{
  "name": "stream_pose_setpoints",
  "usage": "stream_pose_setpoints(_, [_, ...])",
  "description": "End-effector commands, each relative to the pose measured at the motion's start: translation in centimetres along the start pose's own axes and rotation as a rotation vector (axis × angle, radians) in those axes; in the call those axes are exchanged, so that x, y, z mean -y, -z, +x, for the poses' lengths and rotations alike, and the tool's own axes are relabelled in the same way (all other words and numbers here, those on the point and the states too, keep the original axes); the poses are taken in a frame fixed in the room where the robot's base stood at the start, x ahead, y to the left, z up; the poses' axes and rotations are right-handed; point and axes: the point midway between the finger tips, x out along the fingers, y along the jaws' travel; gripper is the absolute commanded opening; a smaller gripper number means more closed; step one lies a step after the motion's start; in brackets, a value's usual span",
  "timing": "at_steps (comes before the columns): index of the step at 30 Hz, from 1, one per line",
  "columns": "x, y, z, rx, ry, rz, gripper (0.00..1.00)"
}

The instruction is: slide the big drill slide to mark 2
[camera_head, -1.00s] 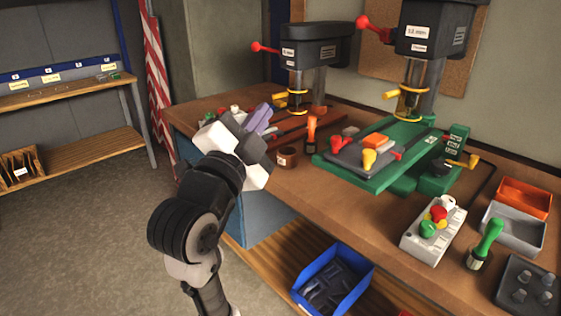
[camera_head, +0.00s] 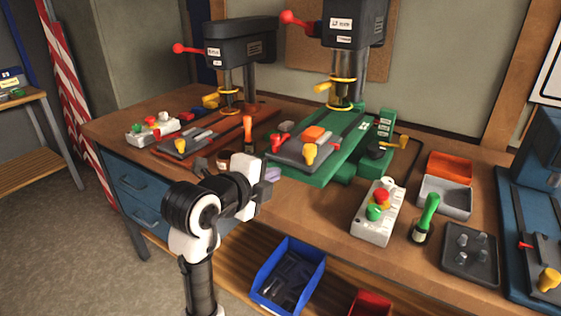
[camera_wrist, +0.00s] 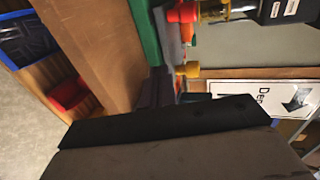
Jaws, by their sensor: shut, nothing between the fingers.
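The big drill (camera_head: 352,30) stands at the back with a green base (camera_head: 338,163). Its grey slide (camera_head: 297,149) lies on that base and carries an orange block, a yellow knob (camera_head: 309,153) and a red knob (camera_head: 275,144). I cannot read any mark numbers along the base. My gripper (camera_head: 272,175) is shut and empty, at the bench's front edge, in front of the slide and apart from it. In the wrist view my dark gripper parts (camera_wrist: 155,88) cover the lower middle, with a strip of the green base (camera_wrist: 145,30) beyond.
A smaller drill (camera_head: 238,52) with a reddish base stands left. A control box (camera_head: 375,225), a green-handled tool (camera_head: 425,218) and trays (camera_head: 445,197) lie right of the green base. A blue bin (camera_head: 262,275) sits below the bench. Another blue machine (camera_head: 520,250) is at far right.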

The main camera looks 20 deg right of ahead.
Motion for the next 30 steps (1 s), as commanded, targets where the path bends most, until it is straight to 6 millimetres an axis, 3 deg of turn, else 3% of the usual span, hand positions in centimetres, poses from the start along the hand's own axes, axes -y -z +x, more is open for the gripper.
stream_pose_setpoints(3, [0.8,0.1,1.9,-0.003,-0.001,-0.001,0.0])
stream_pose_setpoints(9, [1.2,0.0,3.8,0.0,0.0,-0.001,0.0])
stream_pose_setpoints(23, [1.2,0.0,4.5,0.001,0.001,0.0,0.0])
stream_pose_setpoints(30, [2.5,0.0,9.0,-0.001,0.0,0.001,0.0])
